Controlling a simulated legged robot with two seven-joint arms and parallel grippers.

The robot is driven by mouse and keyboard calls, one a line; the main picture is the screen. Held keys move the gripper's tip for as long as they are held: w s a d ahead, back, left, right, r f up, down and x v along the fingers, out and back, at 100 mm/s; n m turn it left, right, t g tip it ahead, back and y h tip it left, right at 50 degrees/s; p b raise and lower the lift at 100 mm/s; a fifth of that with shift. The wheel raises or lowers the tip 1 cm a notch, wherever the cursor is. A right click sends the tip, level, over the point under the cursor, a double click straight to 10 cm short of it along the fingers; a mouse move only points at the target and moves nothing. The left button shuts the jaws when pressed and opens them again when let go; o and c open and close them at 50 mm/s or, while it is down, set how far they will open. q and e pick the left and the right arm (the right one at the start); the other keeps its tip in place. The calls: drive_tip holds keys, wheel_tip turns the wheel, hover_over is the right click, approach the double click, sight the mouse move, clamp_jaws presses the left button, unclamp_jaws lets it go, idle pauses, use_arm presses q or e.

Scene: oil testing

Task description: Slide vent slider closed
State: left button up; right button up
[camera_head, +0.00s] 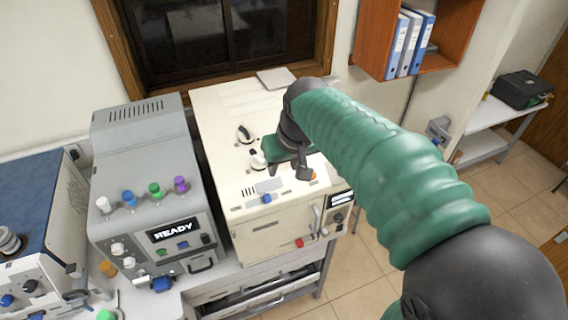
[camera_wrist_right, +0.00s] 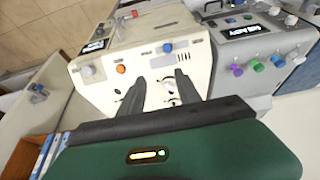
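The cream machine (camera_head: 235,110) stands in the middle of the head view and also shows in the right wrist view (camera_wrist_right: 110,70). A small blue knob (camera_head: 266,198) sits near its top front edge, beside dark vent slots (camera_head: 248,191); it looks like the vent slider. The blue knob also shows in the right wrist view (camera_wrist_right: 168,47), beyond my fingertips. My right gripper (camera_head: 287,168) is above the machine top, behind the blue knob. Its two fingers are spread and nothing is seen between them in the right wrist view (camera_wrist_right: 160,80). My left gripper is out of view.
Two black-and-white switches (camera_head: 245,133) are on the machine top left of my right gripper. An orange button (camera_wrist_right: 121,69) is nearby. A grey machine with a READY display (camera_head: 174,230) stands close on the left. A shelf with binders (camera_head: 405,45) hangs at the back right.

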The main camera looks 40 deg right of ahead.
drive_tip(key=b+v, duration=0.3)
drive_tip(key=v, duration=1.3)
drive_tip(key=shift+r+b, duration=0.35)
